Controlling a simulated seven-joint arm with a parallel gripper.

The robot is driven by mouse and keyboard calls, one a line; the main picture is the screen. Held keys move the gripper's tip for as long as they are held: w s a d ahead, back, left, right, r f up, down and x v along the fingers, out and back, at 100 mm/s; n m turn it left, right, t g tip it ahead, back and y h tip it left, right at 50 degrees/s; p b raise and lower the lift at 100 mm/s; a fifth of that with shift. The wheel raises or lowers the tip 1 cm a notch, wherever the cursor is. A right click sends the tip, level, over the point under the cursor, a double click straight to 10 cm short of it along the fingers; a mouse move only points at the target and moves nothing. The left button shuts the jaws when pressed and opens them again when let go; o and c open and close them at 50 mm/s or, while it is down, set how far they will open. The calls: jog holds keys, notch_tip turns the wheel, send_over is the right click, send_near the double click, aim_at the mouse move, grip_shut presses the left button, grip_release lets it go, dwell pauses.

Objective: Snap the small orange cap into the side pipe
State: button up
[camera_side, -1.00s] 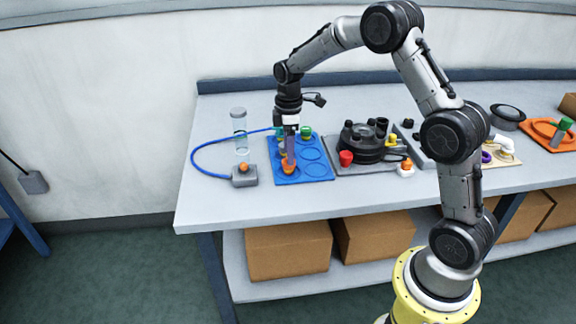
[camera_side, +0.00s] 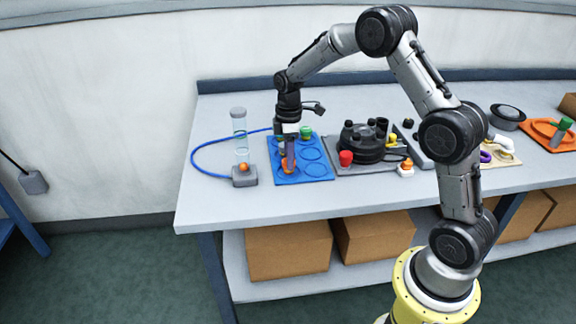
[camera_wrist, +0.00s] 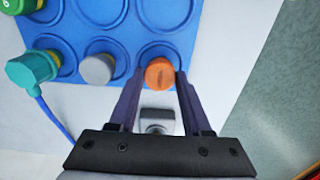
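The small orange cap (camera_wrist: 160,75) stands at the edge of the blue tray (camera_wrist: 110,45), in one of its round places. It also shows at the near end of the tray in the side view (camera_side: 288,169). My gripper (camera_wrist: 160,78) reaches down over it, one purple finger on each side of the cap. The fingertips are very close to its sides; I cannot tell if they touch it. A black round tank (camera_side: 362,145) with several stubs on its top and a red cap (camera_side: 346,158) stands right of the tray. I cannot make out which opening is the side pipe.
Left of the tray stand a clear tube (camera_side: 240,140) and a grey box (camera_side: 243,180) with an orange knob, with a blue hose (camera_side: 203,168) looping around. A grey cap (camera_wrist: 97,68) and a teal fitting (camera_wrist: 34,68) are beside the orange cap. The front table strip is clear.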

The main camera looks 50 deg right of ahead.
grip_shut()
jog(key=shift+r, duration=0.15)
jog(key=shift+r, duration=2.35)
